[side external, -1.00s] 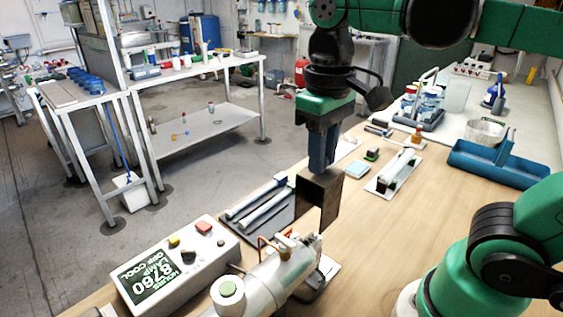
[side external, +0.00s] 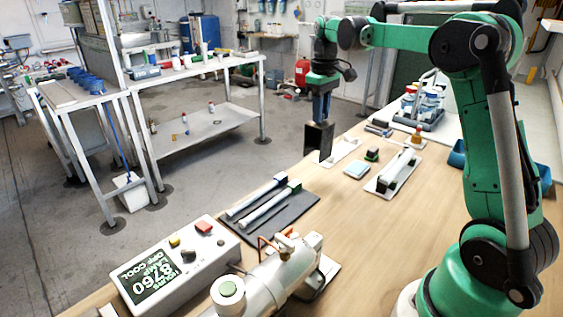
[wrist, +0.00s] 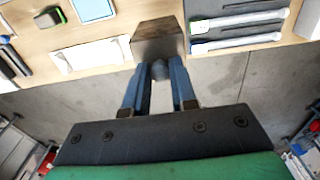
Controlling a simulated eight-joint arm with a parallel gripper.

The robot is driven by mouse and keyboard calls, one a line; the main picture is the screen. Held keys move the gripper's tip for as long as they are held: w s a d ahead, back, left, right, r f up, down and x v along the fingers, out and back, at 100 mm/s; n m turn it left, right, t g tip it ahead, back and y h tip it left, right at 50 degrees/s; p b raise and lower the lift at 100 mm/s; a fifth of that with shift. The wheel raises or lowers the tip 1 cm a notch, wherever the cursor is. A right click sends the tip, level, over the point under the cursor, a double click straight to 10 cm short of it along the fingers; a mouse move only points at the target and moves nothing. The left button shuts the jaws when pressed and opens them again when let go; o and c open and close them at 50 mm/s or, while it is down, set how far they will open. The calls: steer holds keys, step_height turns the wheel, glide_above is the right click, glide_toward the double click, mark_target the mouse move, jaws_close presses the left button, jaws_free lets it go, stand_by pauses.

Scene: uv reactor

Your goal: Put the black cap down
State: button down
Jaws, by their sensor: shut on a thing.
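The black cap (side external: 319,138) is a dark, box-like piece hanging below my gripper (side external: 321,116). In the wrist view, the cap (wrist: 158,38) shows a brownish-black face just beyond the fingertips. My gripper (wrist: 160,80) is shut on the cap's narrow dark stem, with a blue finger on each side. The cap is by the bench's far left edge, beside a white plate (side external: 347,148). The plate also shows in the wrist view (wrist: 88,58), left of the cap. I cannot tell how high the cap is above the bench.
A dark mat (side external: 293,212) with white tubes lies nearer the camera. The reactor cylinder (side external: 266,284) and a control box (side external: 176,264) stand in front. A pale blue pad (side external: 357,171) and a white tray with a tube (side external: 397,172) lie to the right. Bare wood lies between.

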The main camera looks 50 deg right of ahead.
mark_target(317, 135)
step_height(317, 135, down, 7)
steer(key=shift+f, duration=0.15)
steer(key=shift+f, duration=0.15)
steer(key=c, duration=0.7)
jaws_free()
